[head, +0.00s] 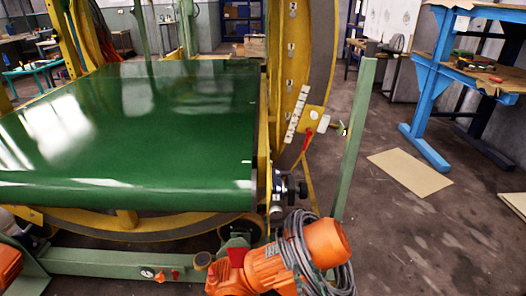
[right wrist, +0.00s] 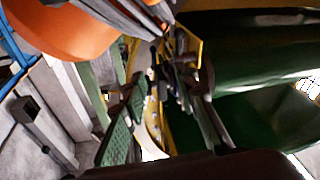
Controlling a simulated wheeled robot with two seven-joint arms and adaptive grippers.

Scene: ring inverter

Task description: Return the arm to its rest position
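My right arm (head: 325,243), orange with grey cables around it, is at the bottom middle of the head view. Its dark right gripper (head: 286,190) is in front of the yellow ring frame, close to the right edge of the green belt (head: 130,130). Whether it touches the frame cannot be told. In the right wrist view the dark fingers (right wrist: 168,110) stand apart with nothing seen held between them. My left gripper is not in view; a bit of orange shows at the lower left corner of the head view.
The yellow ring (head: 320,70) of the machine rises behind the gripper. A green post (head: 354,140) stands just to its right. A blue workbench (head: 430,90) is farther right, with a flat board (head: 410,172) on the floor. The floor at lower right is open.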

